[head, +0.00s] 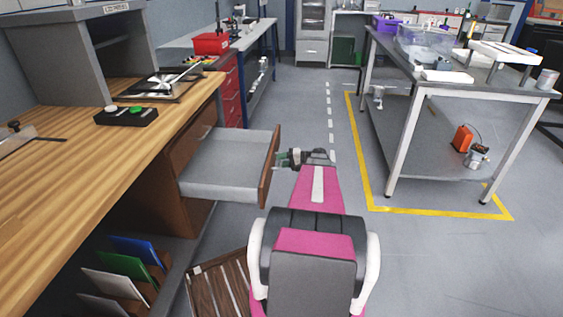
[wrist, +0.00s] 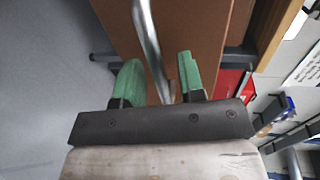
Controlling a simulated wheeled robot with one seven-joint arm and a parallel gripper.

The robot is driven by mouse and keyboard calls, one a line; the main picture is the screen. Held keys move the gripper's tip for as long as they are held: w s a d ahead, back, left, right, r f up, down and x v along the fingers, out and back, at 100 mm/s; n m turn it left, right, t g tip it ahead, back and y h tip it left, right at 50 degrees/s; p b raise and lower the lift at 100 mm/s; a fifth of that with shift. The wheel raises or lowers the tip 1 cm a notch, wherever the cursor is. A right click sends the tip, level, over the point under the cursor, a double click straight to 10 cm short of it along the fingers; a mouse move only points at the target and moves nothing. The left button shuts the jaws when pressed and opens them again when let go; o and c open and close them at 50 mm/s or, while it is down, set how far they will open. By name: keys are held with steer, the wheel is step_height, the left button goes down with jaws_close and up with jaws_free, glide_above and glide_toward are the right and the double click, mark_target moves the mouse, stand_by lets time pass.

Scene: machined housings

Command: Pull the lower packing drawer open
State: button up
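The lower packing drawer (head: 225,175) is pulled well out from under the wooden bench. Its grey inside looks empty, and its brown front (head: 269,170) faces my arm. A closed brown drawer front (head: 190,145) sits above it. My gripper (head: 285,158) is at the outer face of the open drawer's front. In the wrist view, the metal bar handle (wrist: 147,40) runs between the two green fingers of my gripper (wrist: 158,80), against the brown front (wrist: 195,25). Gaps show between the bar and the fingers, so the gripper looks open around the handle.
The wooden bench (head: 120,150) runs along the left, with a black button box (head: 126,116) on it. A slatted wooden piece (head: 220,285) is low beside my arm. A grey table (head: 470,85) stands right, inside yellow floor tape (head: 440,213). The floor aisle between is clear.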

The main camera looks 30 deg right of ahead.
steer(key=v, duration=1)
steer(key=shift+d, duration=0.2)
steer(key=shift+s, duration=0.1)
